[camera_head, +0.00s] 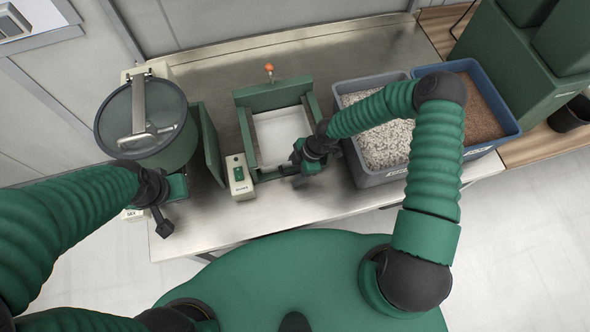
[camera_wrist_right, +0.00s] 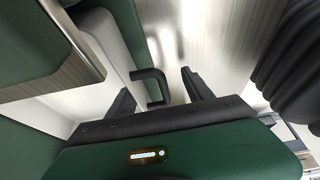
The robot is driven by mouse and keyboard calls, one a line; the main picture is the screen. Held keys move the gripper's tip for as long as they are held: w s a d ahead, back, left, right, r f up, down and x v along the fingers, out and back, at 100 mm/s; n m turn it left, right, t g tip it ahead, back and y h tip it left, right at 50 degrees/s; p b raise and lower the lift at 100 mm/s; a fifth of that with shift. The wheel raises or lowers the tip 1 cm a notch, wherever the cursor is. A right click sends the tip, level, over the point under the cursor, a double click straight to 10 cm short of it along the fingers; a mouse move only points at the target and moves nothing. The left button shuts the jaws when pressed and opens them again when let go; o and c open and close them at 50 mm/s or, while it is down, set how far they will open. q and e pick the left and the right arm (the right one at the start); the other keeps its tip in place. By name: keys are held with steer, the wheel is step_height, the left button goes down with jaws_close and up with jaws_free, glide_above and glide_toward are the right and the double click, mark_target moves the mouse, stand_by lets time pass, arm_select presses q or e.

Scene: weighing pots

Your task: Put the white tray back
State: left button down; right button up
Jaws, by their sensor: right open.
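The white tray (camera_head: 282,138) sits inside a green open-topped frame on the steel table. My right gripper (camera_head: 298,160) is at the tray's front right corner, partly hiding it. In the right wrist view, my right gripper (camera_wrist_right: 156,82) is open, with a black handle (camera_wrist_right: 150,76) between its two fingers and nothing clamped. A pale wall (camera_wrist_right: 105,38) beside a green strip shows left of the handle; I cannot tell whether it is the tray's. My left gripper (camera_head: 162,222) hangs near the table's front left edge, apart from the tray; its jaws are unclear.
A green drum with a clear lid (camera_head: 145,115) stands left of the frame. A small switch box (camera_head: 240,176) is at the frame's front left. A grey bin of white pellets (camera_head: 375,178) and a blue bin of brown granules (camera_head: 487,108) stand to the right. The table front (camera_head: 225,215) is clear.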

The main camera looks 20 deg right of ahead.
steer(key=shift+d, duration=0.15)
arm_select(q)
steer(key=shift+a+f+b, duration=0.25)
steer(key=shift+f+b, duration=0.5)
steer(key=shift+f, duration=0.1)
arm_select(e)
steer(key=s+d+r+m+h, duration=0.1)
steer(key=s+d+r+m, duration=0.1)
steer(key=r+m, duration=0.4)
steer(key=s+d+r+m+t+h, duration=0.1)
steer(key=s+d+r+m+h, duration=0.1)
steer(key=r+m, duration=0.4)
steer(key=s+d+r+m+t+h, duration=0.1)
steer(key=s+d+r+m, duration=0.3)
steer(key=r, duration=0.8)
steer(key=shift+s+m, duration=0.8)
steer(key=shift+m, duration=0.3)
